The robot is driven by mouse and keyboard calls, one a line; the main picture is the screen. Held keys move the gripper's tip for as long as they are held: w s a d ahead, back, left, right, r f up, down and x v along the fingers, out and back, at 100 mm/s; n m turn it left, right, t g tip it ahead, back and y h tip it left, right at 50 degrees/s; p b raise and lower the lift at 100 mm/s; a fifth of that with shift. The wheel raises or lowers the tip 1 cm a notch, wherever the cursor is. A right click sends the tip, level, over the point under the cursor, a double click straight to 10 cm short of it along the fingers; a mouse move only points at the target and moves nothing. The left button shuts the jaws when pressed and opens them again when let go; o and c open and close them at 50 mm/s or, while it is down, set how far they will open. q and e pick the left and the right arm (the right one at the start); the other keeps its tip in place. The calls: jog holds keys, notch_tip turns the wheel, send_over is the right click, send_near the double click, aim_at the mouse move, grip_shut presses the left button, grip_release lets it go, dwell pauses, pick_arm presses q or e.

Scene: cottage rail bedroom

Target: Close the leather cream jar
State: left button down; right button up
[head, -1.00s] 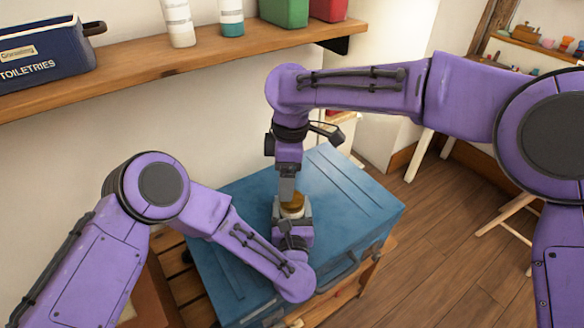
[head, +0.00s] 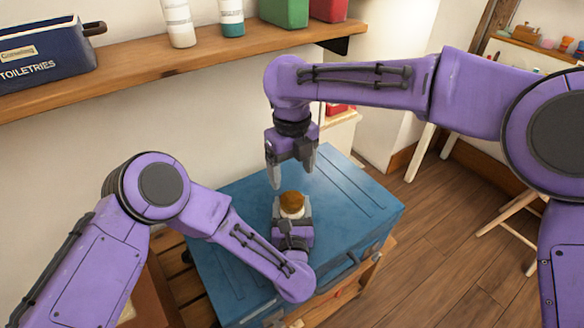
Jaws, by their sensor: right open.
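The leather cream jar (head: 291,211) is small and pale and stands on the blue case. A round brown lid (head: 291,199) sits on its top; I cannot tell how tightly it is seated. My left gripper (head: 292,213) reaches in from the front with a finger on each side of the jar and appears shut on its body. It hides the jar's lower part. My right gripper (head: 292,174) points down above the jar, open and empty, its two fingers apart and clear of the lid.
The blue case (head: 345,185) has free room on its top around the jar. A wooden shelf (head: 200,62) above holds a dark toiletries box (head: 45,55), a white bottle (head: 179,22) and other containers. A wooden stand is under the case.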

aim_at(293, 199)
jog(key=shift+f, duration=0.1)
notch_tip(293, 199, down, 8)
jog(key=shift+r, duration=0.1)
dwell(0.3)
jog(key=c, duration=1.1)
jog(key=shift+o, duration=0.2)
jog(key=m, duration=0.5)
jog(key=shift+d+m, duration=0.1)
jog(key=shift+m, duration=0.3)
jog(key=m, duration=2)
jog(key=shift+s, duration=0.1)
